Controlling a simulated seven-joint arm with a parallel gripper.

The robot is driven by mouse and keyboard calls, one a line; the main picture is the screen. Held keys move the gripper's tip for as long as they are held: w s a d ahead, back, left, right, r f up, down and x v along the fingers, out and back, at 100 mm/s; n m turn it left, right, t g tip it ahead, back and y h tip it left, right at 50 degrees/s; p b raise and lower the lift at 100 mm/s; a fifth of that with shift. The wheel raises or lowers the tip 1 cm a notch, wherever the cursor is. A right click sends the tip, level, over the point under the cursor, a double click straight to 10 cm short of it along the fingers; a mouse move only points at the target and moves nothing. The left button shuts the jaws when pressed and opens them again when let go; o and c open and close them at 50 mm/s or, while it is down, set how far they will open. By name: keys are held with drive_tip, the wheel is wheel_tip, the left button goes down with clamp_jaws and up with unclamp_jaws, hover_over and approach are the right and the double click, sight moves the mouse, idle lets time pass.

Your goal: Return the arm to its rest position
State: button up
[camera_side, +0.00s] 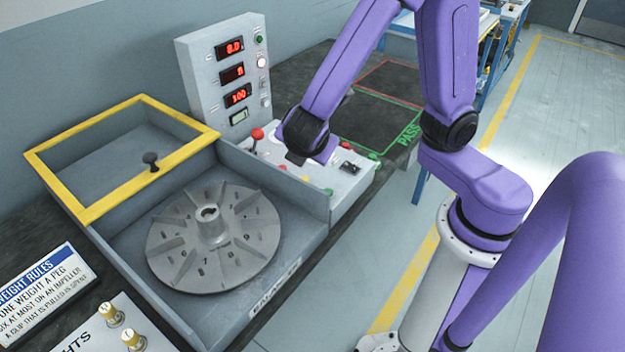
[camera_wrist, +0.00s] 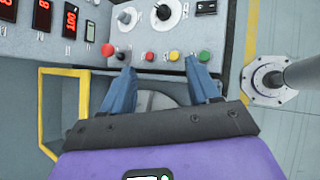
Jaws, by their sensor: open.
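My purple arm reaches in from the right in the side view. Its wrist end is over the control panel (camera_side: 345,185), right of the grey impeller (camera_side: 213,235). The gripper's fingers are mostly hidden behind the wrist in that view. In the wrist view my gripper (camera_wrist: 160,75) shows two blue-grey fingers spread apart with nothing between them. Beyond the fingers are the panel's buttons and a red-topped lever (camera_wrist: 107,49). Part of the impeller (camera_wrist: 150,101) shows between and below the fingers.
The yellow-framed lid (camera_side: 110,150) stands open at the left of the balancer tray. A display tower (camera_side: 225,70) rises behind the panel. A weight rules sign (camera_side: 45,283) and brass weights (camera_side: 110,314) are at the lower left. The bench beyond the panel has green and red marked areas.

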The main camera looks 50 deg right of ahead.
drive_tip(key=s+d+r+m+g+y, duration=0.1)
drive_tip(key=s+m+g+y, duration=0.1)
drive_tip(key=s, duration=0.6)
drive_tip(key=s+d+r+m+g+y, duration=0.1)
drive_tip(key=s+m+g+y, duration=0.2)
drive_tip(key=s, duration=0.6)
drive_tip(key=m+y, duration=0.1)
drive_tip(key=y, duration=0.1)
drive_tip(key=shift+d+m+y, duration=0.3)
drive_tip(key=shift+m+y, duration=0.1)
